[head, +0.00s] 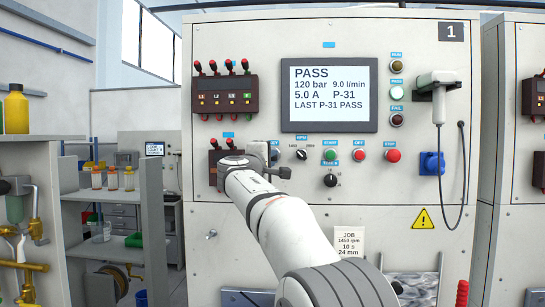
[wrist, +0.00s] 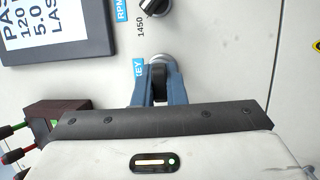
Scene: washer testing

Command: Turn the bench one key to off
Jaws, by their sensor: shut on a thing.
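The bench one panel (head: 440,200) carries a "1" plate at its top right. In the wrist view, the key (wrist: 158,77) is a black grip in front of a round silver lock (wrist: 163,57), beside the blue KEY label (wrist: 138,69). My gripper (wrist: 157,84) has its blue fingers closed on the key, one on each side. Which position the key points to cannot be told.
The screen (head: 329,94) reads PASS. The RPM knob (head: 301,155) is close to the right of my gripper, with the green start button (head: 330,154) and red buttons beyond. A dark terminal block (head: 226,166) is close on the left. A handset (head: 437,90) hangs at right.

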